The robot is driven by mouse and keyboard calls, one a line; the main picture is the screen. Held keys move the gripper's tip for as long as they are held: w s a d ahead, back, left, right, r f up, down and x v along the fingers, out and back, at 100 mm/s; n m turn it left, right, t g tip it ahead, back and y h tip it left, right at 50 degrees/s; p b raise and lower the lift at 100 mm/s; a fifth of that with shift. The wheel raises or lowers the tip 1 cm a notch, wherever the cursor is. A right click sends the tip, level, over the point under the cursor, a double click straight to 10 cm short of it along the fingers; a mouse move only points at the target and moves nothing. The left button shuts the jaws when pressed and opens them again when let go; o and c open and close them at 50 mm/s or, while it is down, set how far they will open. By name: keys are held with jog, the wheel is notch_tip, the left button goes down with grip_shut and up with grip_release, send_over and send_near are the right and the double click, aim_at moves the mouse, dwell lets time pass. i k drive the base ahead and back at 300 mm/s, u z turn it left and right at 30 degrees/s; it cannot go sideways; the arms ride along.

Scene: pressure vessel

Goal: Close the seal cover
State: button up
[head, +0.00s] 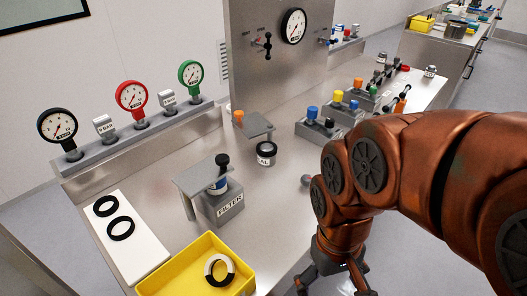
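A short round container (265,157) with a dark rim and a white label, of which "AL" is readable, stands on the steel bench. A grey flat plate (258,126) with an orange knob (239,117) at its left is raised just behind and above it. It looks like the seal cover standing open, though its hinge is hard to make out. My gripper (331,284) hangs at the bottom edge, right of the bench front and well away from the cover. Its fingers are spread and nothing shows between them; the tips are partly cut off.
A box labelled FILTER (225,208) with a grey plate and black knob stands front left of the container. A yellow tray (172,280), a white board (140,249) with black rings, gauges (131,96) and coloured-knob blocks (318,132) surround it. A tall steel panel (265,75) rises behind.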

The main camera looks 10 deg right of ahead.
aim_at(253, 125)
jog(key=u, duration=3)
jog(key=k, duration=0.85)
jog(key=z, duration=1.65)
jog(key=i, duration=0.5)
jog(key=z, duration=0.1)
